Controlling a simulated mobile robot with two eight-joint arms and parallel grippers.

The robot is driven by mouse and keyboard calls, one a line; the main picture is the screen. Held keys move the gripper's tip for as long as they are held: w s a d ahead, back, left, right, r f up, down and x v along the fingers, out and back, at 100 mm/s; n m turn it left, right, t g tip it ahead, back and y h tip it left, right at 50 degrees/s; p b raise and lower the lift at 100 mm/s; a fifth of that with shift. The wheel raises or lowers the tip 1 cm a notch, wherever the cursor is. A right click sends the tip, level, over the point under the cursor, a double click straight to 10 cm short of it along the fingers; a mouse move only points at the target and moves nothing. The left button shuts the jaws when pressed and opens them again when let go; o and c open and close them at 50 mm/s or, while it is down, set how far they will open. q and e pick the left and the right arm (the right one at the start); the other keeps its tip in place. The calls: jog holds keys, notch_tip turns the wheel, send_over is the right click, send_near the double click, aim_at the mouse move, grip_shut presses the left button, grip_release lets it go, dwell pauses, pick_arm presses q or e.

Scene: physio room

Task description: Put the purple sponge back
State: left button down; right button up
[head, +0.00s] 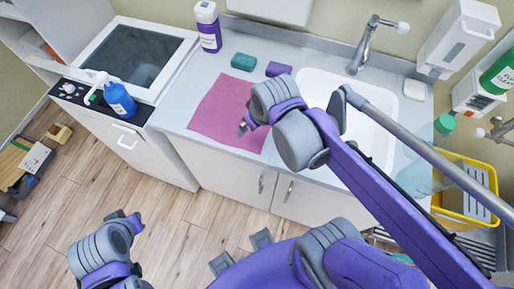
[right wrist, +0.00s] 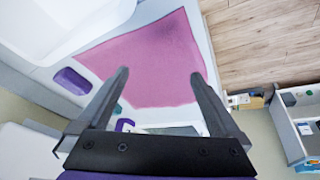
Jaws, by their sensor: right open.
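The purple sponge (head: 278,69) lies on the counter between the teal sponge (head: 243,62) and the sink. It also shows in the right wrist view (right wrist: 72,80), to the left of my fingers and apart from them. My right gripper (head: 243,127) is over the pink cloth (head: 213,116), in front of the sponges; its wrist hides most of it in the head view. In the right wrist view its fingers (right wrist: 159,75) are spread wide with only the cloth below. My left gripper (head: 136,222) is low at the left, above the floor, mostly hidden by its arm.
The white sink (head: 345,100) with its tap (head: 368,45) is to the right. A white bottle with a purple label (head: 209,28) stands at the back. A blue spray bottle (head: 120,100) stands left. A yellow crate (head: 470,175) is far right. The cloth area is clear.

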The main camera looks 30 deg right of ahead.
jog(key=shift+m+t, duration=0.6)
jog(key=shift+m, duration=0.2)
jog(key=s+a+f, duration=0.2)
jog(key=s+f, duration=0.2)
jog(key=s, duration=0.1)
jog(key=shift+s+a+f, duration=0.25)
jog(key=shift+a, duration=0.15)
